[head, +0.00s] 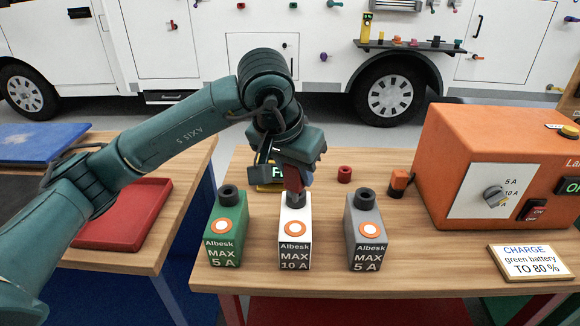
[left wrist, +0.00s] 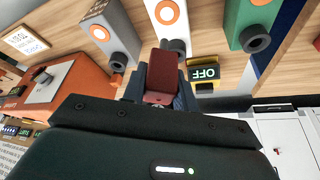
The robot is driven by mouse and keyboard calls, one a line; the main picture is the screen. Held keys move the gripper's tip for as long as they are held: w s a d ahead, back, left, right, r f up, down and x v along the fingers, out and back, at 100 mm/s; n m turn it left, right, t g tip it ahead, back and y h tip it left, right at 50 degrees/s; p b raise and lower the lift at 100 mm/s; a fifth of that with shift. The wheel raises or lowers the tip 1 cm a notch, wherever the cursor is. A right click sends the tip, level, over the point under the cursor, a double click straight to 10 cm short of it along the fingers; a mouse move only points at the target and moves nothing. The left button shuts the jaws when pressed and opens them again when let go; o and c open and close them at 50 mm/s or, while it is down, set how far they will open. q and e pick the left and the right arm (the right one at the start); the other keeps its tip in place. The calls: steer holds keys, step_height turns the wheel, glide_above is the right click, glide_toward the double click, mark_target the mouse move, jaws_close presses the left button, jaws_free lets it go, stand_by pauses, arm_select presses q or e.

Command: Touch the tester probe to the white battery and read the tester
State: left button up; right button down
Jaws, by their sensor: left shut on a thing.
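The white battery (head: 294,238), marked MAX 10 A, stands upright between the green battery (head: 227,235) and the grey battery (head: 366,236). My left gripper (head: 296,178) is above its dark top terminal, shut on the red tester probe (left wrist: 163,77). The probe's lower end is at the terminal in the head view; exact contact is hidden. The yellow tester (left wrist: 205,75) lies behind the batteries. In the head view its green display (head: 279,172) is partly covered by my gripper and shows an F first. In the wrist view the text looks like OFF. My right gripper is not in view.
The orange charger (head: 440,140) stands at the right of the wooden table, with a sign (head: 531,262) in front. A red cap (head: 344,174) and an orange-and-dark piece (head: 399,182) lie behind the grey battery. A red tray (head: 125,222) is on the left table.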

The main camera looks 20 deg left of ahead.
mark_target(296, 201)
arm_select(q)
steer(key=shift+w, duration=0.1)
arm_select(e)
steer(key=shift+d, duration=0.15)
